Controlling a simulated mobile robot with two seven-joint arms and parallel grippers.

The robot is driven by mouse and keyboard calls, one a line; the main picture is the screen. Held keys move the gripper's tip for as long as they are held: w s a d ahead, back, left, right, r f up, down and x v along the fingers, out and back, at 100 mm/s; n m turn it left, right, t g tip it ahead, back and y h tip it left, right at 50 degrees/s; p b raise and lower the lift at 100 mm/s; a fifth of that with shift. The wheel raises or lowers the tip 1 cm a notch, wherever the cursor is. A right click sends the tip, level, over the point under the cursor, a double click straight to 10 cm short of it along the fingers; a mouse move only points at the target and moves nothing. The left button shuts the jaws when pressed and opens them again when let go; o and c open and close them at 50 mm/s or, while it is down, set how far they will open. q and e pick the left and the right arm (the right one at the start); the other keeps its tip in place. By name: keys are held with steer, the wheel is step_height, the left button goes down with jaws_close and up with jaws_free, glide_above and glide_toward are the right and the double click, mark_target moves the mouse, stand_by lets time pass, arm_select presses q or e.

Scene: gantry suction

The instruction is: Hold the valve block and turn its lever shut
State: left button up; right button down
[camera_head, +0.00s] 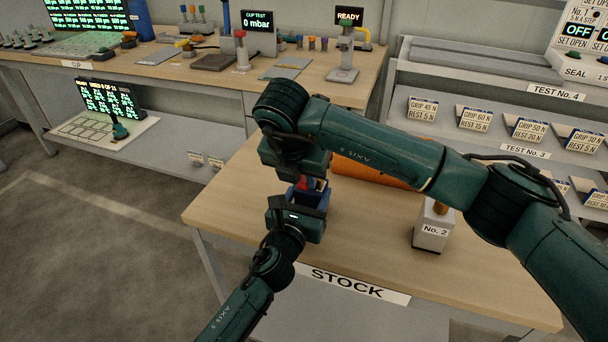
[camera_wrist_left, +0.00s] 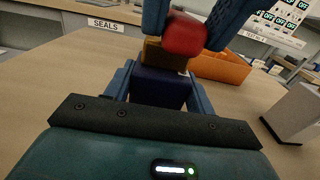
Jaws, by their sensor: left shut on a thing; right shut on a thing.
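The valve block (camera_head: 315,197) is dark blue and stands at the front of the STOCK table, partly hidden by my grippers. In the left wrist view the block (camera_wrist_left: 160,88) sits between the blue fingers of my left gripper (camera_wrist_left: 160,82), which is shut on it. A brass-coloured part (camera_wrist_left: 160,52) shows on top of the block. Above it is the lever's round red end (camera_wrist_left: 184,36), also seen in the head view (camera_head: 304,183). My right gripper (camera_head: 308,178) reaches down from above and is shut on the red lever end. The rest of the lever is hidden.
An orange bin (camera_head: 372,173) lies behind my right forearm; it also shows in the left wrist view (camera_wrist_left: 222,69). A grey block marked No. 2 (camera_head: 432,232) stands to the right. The table's left part (camera_head: 228,200) is bare. Shelves with labelled cards stand at the right.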

stand_by(0.3)
steer(key=c, duration=1.2)
jaws_free()
steer(key=shift+c, duration=0.2)
steer(key=v, duration=1.2)
arm_select(q)
steer(key=o, duration=1.7)
arm_select(e)
steer(key=shift+w, duration=0.1)
